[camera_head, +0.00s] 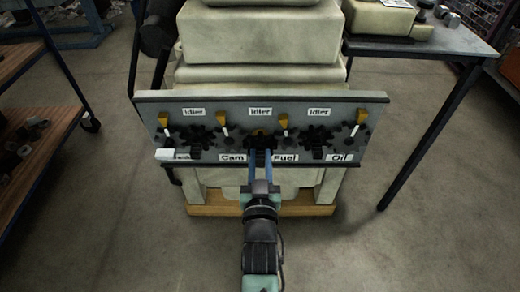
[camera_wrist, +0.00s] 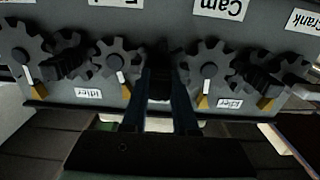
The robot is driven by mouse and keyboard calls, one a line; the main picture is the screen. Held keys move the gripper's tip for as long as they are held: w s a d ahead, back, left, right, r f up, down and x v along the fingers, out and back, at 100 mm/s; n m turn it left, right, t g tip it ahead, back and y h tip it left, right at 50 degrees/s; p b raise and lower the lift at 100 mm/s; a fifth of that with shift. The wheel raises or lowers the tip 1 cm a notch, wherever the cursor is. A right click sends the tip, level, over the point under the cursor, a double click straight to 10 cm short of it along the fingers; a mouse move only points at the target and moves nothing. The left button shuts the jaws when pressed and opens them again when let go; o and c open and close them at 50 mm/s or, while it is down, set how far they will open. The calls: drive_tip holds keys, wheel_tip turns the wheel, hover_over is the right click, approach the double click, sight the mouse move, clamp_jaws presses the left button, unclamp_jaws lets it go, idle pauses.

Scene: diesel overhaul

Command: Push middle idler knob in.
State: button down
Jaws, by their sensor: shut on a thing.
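The grey gear panel (camera_head: 375,105) stands upright, with three idler labels along its top. The middle idler knob (camera_head: 262,138) is a dark part under the middle idler label (camera_head: 260,111), between the cam gear and the fuel gear. My gripper (camera_head: 260,152) reaches the panel from the front, its two blue fingers on either side of this knob. In the upside-down wrist view the fingers (camera_wrist: 165,78) are shut on the dark knob (camera_wrist: 160,84). The fingers hide part of it, and I cannot tell how deep it sits.
Dark gears flank the knob closely: the cam gear (camera_wrist: 203,66) and the fuel gear (camera_wrist: 117,62). Yellow pointers (camera_head: 222,116) stick up near them. A wooden shelf (camera_head: 40,110) stands left and a grey table (camera_head: 440,45) right. The floor before the panel is clear beside my arm.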

drive_tip(key=shift+w, duration=0.15)
drive_tip(key=shift+w+b, duration=0.6)
drive_tip(key=shift+w, duration=0.25)
drive_tip(key=shift+c, duration=0.4)
unclamp_jaws()
drive_tip(key=s+p, duration=0.4)
drive_tip(key=s, duration=0.2)
drive_tip(key=shift+r, duration=0.1)
drive_tip(key=shift+s, duration=0.45)
